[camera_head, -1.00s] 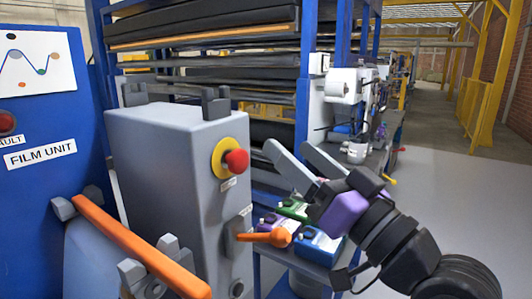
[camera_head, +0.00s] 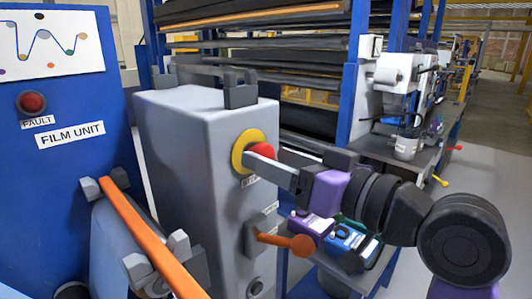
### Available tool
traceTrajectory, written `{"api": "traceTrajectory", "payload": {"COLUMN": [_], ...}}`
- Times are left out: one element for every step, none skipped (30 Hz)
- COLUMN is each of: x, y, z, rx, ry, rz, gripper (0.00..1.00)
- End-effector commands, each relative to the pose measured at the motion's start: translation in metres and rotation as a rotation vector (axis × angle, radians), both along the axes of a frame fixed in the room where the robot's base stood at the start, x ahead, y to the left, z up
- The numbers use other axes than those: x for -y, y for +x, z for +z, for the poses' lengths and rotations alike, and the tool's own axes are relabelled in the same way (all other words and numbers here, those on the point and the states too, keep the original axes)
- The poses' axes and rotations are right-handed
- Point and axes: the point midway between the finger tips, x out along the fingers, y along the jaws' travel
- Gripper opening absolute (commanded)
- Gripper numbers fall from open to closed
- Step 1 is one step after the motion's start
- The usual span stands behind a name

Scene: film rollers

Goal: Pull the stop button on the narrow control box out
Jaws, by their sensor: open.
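The narrow control box (camera_head: 185,165) is a tall grey cabinet in the middle left of the head view. Its stop button (camera_head: 262,150) is a red knob on a yellow round plate (camera_head: 240,143), on the box's right-hand face. My gripper (camera_head: 268,155) is open at the button and points left toward the box. Its near grey finger crosses in front of the knob's lower part and hides some of it. The far finger is mostly hidden, and I cannot tell whether either finger touches the knob.
Shelves of dark rolls (camera_head: 250,50) stand behind. Open floor lies at right.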

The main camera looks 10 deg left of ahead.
Motion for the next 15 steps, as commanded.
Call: {"api": "traceTrajectory", "payload": {"x": [-0.006,-0.009,-0.012,-0.013,-0.015,-0.017,-0.018,-0.018,-0.019,-0.019,-0.019,-0.019,-0.019,-0.019,-0.019], "y": [0.004,0.006,0.009,0.01,0.011,0.013,0.014,0.014,0.015,0.015,0.015,0.015,0.015,0.015,0.015], "z": [0.001,0.001,0.001,0.001,0.0,0.0,0.0,0.0,0.0,0.0,0.0,0.0,0.0,0.0,0.0], "rx": [0.0,0.0,0.0,0.0,-0.001,-0.001,-0.001,-0.001,0.0,0.0,0.0,0.001,0.001,0.001,0.001], "ry": [0.0,0.0,0.0,0.0,-0.001,-0.001,-0.001,-0.001,0.0,0.0,0.0,-0.001,-0.001,-0.001,-0.001], "rz": [0.002,0.002,0.001,0.001,0.0,0.0,0.0,0.0,0.0,0.0,0.0,0.0,0.0,0.0,0.0], "gripper": [0.64,0.64,0.64,0.64,0.64,0.64,0.64,0.64,0.64,0.64,0.64,0.64,0.64,0.64,0.64]}}
